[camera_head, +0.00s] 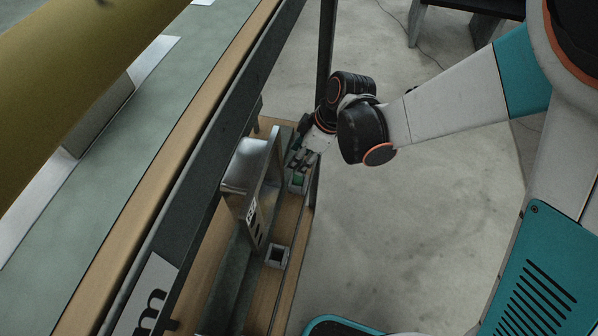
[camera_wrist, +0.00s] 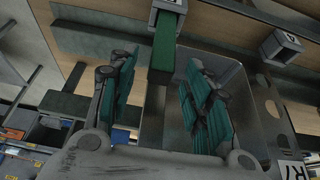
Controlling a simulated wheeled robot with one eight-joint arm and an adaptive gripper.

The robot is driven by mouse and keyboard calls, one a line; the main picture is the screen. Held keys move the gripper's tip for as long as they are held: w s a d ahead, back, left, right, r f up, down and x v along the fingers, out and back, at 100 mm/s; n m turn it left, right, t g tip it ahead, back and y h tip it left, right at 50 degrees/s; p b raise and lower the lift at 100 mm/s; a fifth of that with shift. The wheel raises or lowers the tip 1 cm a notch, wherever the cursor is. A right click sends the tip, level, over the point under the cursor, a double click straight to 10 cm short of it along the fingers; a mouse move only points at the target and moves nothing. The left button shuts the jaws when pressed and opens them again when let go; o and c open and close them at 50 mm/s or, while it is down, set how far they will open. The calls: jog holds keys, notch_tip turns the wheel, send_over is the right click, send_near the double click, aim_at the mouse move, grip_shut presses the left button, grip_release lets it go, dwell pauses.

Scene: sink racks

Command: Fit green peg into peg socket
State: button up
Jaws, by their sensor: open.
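The green peg (camera_wrist: 165,46) stands in a grey square holder (camera_wrist: 171,5) at the top of the wrist view. In the head view the green peg (camera_head: 297,180) shows as a small green patch in that holder, just below my gripper (camera_head: 302,152). My gripper (camera_wrist: 162,58) is open, with one teal-padded finger on each side of the peg's line. I see no contact, and the depth between fingertips and peg is hard to judge. A second grey square socket (camera_head: 277,256) sits nearer on the shelf, with a dark, empty-looking opening; it also shows in the wrist view (camera_wrist: 281,46).
A shiny metal box (camera_head: 247,170) with a label stands left of the holders, close to my gripper. The wooden shelf (camera_head: 288,285) lies beneath the dark rack beam (camera_head: 190,165) and beside an upright post (camera_head: 326,45). Open floor (camera_head: 425,215) lies to the right.

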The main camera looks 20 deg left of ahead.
jog(key=shift+x, duration=0.9)
jog(key=shift+d, duration=0.1)
grip_shut()
jog(key=shift+r, duration=0.1)
